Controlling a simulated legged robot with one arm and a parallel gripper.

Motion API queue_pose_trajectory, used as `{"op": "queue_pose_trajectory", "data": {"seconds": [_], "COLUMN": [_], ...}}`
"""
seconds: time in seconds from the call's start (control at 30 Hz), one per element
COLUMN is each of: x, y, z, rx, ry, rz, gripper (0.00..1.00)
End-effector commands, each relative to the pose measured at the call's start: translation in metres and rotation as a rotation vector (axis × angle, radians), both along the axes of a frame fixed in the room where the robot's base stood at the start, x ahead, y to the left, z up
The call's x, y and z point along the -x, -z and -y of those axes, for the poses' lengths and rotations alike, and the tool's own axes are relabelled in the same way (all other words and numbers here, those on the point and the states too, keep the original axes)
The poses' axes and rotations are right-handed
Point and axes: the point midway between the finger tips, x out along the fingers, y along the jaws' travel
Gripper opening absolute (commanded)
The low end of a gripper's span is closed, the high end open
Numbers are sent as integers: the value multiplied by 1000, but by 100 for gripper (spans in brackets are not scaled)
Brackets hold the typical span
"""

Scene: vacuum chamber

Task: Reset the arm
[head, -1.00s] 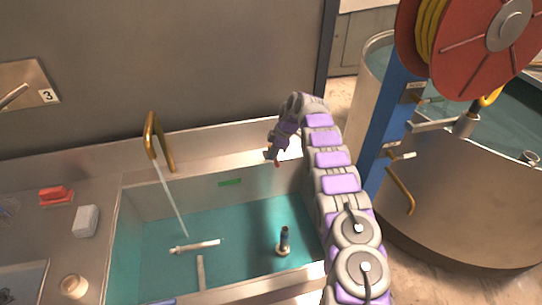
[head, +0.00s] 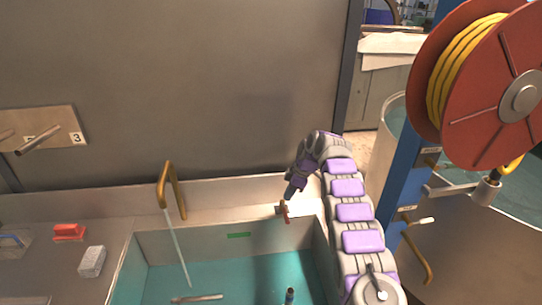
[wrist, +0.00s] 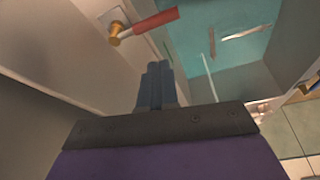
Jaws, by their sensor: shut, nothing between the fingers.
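My arm, in purple and grey segments, reaches up the right of the head view and bends over at the top. My gripper (head: 289,194) hangs down at its end, above the back rim of the sink. In the wrist view its dark fingers (wrist: 155,75) are together with nothing between them. A small valve with a red handle (head: 285,211) is just below the gripper in the head view. In the wrist view the red handle (wrist: 155,20) lies beyond the fingertips, apart from them in the picture.
The sink (head: 150,250) holds teal water and a pale rod (head: 197,298). A brass tap (head: 165,185) pours into it. A red block (head: 69,231) and white block (head: 92,261) lie on the left counter. A blue post (head: 400,165) with a red hose reel (head: 465,80) stands right.

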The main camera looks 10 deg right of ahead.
Motion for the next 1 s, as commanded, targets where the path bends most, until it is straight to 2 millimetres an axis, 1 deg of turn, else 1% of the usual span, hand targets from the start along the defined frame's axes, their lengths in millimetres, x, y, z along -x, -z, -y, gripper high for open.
{"op": "queue_pose_trajectory", "data": {"seconds": [0.17,0.27,0.47,0.67,0.77,0.97,1.0], "x": [5,14,42,81,104,155,167], "y": [-9,-24,-61,-97,-113,-143,-147], "z": [5,1,-6,-5,-3,-3,-4], "rx": [10,39,103,149,169,200,208], "ry": [34,88,242,402,482,635,665], "rz": [-19,-47,-110,-168,-193,-235,-247], "gripper": [0,0,0,0,0,0,0]}}
